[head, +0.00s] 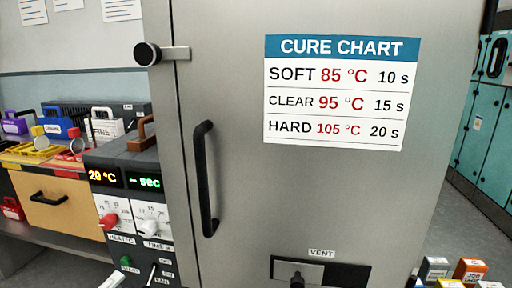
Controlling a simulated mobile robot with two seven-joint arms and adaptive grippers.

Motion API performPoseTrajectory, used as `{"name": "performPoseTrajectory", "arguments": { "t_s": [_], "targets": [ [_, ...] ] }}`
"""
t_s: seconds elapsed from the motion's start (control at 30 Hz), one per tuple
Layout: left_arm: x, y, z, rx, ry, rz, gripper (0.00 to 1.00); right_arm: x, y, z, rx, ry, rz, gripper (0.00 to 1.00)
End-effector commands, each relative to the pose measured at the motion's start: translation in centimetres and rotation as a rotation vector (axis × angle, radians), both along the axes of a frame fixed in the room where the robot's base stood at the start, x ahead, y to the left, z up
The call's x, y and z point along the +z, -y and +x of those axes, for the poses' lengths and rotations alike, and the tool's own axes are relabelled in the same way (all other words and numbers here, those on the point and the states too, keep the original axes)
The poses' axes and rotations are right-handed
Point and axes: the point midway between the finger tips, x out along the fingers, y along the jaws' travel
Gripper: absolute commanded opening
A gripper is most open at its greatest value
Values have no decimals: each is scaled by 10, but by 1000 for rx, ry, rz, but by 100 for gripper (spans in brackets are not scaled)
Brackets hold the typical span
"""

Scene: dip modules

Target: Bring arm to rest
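Neither of my grippers nor my arms can be recognised in the head view. A large grey metal cabinet door (330,200) fills the middle, and it looks shut. It has a black vertical handle (205,178) on its left side and a latch with a black round knob (147,54) at upper left. A cure chart (335,92) on the door lists SOFT 85 °C 10 s, CLEAR 95 °C 15 s and HARD 105 °C 20 s. The control panel (135,205) left of the door reads 20 °C and "-- sec", with a red heat knob (109,221) and a white time knob (149,227).
A vent slider (297,272) sits low on the door. At left, a bench holds a wooden drawer (50,200) and several coloured containers, including a blue one (57,128). Several small boxes (470,268) stand at lower right. Teal lockers (485,120) stand behind; grey floor (445,225) shows between.

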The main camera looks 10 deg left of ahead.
Motion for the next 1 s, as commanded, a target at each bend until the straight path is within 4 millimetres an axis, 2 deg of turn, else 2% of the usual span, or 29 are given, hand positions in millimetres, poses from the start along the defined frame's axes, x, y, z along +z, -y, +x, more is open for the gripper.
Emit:
{"name": "performPoseTrajectory", "arguments": {
  "t_s": [0.03,0.2,0.3,0.4,0.5,0.53,0.57,0.63,0.8,1.0],
  "targets": [
    [-31,13,-16,15,-116,-144,45,0,0,-1,-1,-1,0,0],
    [-118,60,-76,103,-492,-624,45,-1,0,-2,-1,-5,1,0],
    [-157,92,-116,172,-689,-880,45,-1,-1,-2,-1,-5,1,0],
    [-185,126,-158,252,-869,-1115,45,-1,-1,-2,-1,-5,1,0],
    [-204,161,-199,339,-1032,-1339,45,-1,-1,-2,-2,-5,2,0],
    [-204,170,-208,361,-1067,-1392,45,5,-1,1,-2,7,2,0],
    [-187,164,-195,333,-1025,-1368,45,29,-1,13,-2,49,2,0],
    [-170,160,-188,317,-997,-1358,45,33,1,13,-6,49,-6,0],
    [-149,155,-185,322,-979,-1352,45,55,7,15,-16,60,-16,0],
    [-140,145,-196,367,-997,-1347,45,65,17,3,-32,19,-28,0]
  ]
}}
